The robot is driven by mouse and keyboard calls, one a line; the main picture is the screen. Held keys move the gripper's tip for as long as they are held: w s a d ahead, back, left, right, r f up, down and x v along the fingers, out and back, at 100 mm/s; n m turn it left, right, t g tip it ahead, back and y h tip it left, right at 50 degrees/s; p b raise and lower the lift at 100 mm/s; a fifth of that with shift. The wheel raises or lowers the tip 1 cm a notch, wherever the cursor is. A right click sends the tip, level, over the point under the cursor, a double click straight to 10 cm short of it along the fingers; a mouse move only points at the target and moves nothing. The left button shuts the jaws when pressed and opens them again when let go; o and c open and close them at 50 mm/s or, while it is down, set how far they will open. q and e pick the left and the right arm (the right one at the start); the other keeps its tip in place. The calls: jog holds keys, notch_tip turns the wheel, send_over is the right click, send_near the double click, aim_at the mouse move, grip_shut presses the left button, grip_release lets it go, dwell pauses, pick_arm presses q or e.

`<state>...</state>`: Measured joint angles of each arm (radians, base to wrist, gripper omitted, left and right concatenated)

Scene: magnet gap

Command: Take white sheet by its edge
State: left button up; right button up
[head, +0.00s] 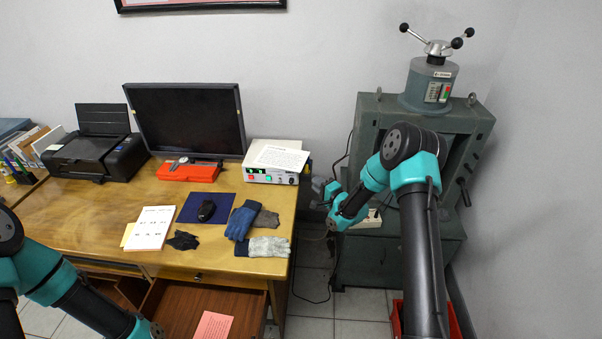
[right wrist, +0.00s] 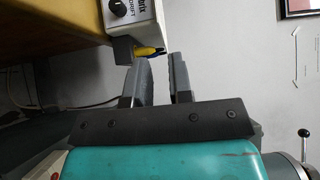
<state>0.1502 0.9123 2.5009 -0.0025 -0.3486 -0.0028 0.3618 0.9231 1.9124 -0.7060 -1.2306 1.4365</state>
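A white sheet (head: 281,158) with printed text lies on top of the white instrument box (head: 271,176) at the right back of the desk. It overhangs the front of the box slightly. My right gripper (head: 319,187) is just off the desk's right edge, to the right of and below the sheet, apart from it. In the right wrist view its two fingers (right wrist: 158,62) are apart with nothing between them. The box's corner with a knob (right wrist: 130,12) shows there, but the sheet does not. My left arm is at the lower left; its gripper is out of the picture.
A monitor (head: 187,119) and a red case (head: 188,172) stand left of the box. A white printed pad (head: 151,228) lies farther left. A grey machine (head: 376,115) stands at right.

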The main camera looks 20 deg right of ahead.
aim_at(301, 167)
jog(key=shift+w+a, duration=0.1)
jog(key=shift+w, duration=0.05)
jog(key=shift+x, duration=4.85)
jog(key=shift+f, duration=0.15)
grip_shut()
jog(key=shift+r, duration=1.3)
